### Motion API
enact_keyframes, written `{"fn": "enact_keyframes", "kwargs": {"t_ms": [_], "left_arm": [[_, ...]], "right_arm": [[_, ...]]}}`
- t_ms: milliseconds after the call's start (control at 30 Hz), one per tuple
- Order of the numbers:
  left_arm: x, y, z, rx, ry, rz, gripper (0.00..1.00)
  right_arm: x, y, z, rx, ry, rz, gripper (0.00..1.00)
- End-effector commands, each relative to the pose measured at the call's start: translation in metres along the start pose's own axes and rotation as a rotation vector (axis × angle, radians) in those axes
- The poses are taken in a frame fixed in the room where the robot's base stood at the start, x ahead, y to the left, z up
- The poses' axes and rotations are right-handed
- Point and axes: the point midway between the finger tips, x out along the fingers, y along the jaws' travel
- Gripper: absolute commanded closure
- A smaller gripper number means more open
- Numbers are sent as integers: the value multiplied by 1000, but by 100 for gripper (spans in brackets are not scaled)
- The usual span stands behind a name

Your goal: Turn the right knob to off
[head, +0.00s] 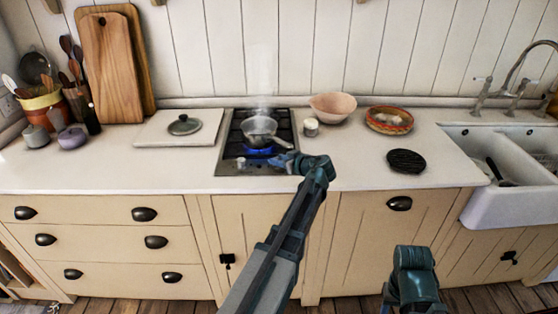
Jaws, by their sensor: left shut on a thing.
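The hob (228,160) is a dark panel set into the white worktop, with two burners one behind the other. A left knob (241,162) shows at its front edge. My left gripper (281,161) is at the front right corner of the hob, shut on the right knob, which its fingers mostly hide. I cannot tell the angle of that knob. A blue flame (258,152) burns under a steaming steel saucepan (260,130) on the hob. Part of my right arm shows at the lower right; its gripper is not in view.
A white board with a grey lid (184,125) lies left of the hob. A small jar (310,127), a pink bowl (333,107), a basket (390,119) and a black trivet (406,161) stand to the right. A white sink (490,207) is at far right.

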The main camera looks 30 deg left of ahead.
Motion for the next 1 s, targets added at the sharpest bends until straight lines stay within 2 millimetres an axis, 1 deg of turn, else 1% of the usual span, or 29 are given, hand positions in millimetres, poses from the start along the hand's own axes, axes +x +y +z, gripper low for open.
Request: {"fn": "enact_keyframes", "kwargs": {"t_ms": [267,367,700,1000], "left_arm": [[-1,-4,0,22,-1,55,100],[-1,-6,0,45,0,109,100],[1,-10,0,151,1,371,100],[2,-10,-1,211,0,517,100]], "right_arm": [[0,0,0,0,0,0,50],[0,0,0,0,0,0,50],[0,0,0,0,0,0,50],[0,0,0,0,0,0,50]]}}
